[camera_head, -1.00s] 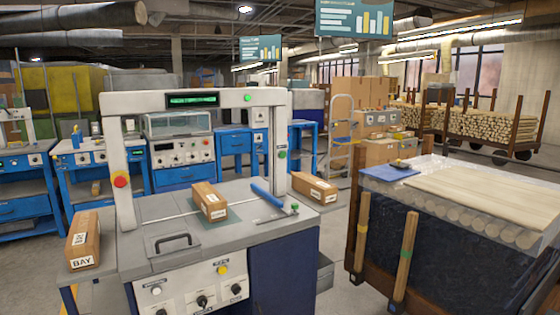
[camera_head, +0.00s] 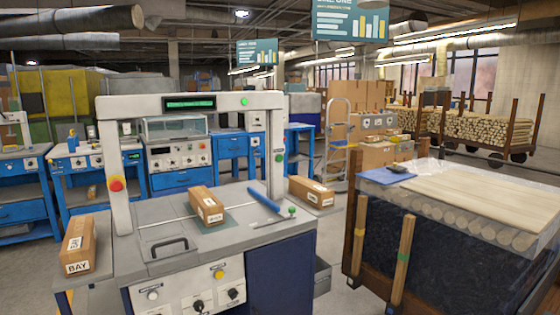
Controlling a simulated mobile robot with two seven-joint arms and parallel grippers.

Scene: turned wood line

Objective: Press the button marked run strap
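A strapping machine with a pale grey arch (camera_head: 190,104) stands in front of me. Its lower front panel (camera_head: 187,291) carries a yellow button (camera_head: 219,275), a white button (camera_head: 153,295) and black knobs (camera_head: 198,306); their small labels are too small to read. A red button (camera_head: 116,184) sits on the left post, and green buttons (camera_head: 278,158) show on the right post. A cardboard box (camera_head: 206,205) lies on the machine top under the arch. Neither of my grippers is in view.
A box marked BAY (camera_head: 79,246) lies on the left side shelf, and another box (camera_head: 311,192) lies at the right behind the machine. A large wood-loaded cart (camera_head: 408,262) stands at the right. A narrow strip of floor separates it from the machine.

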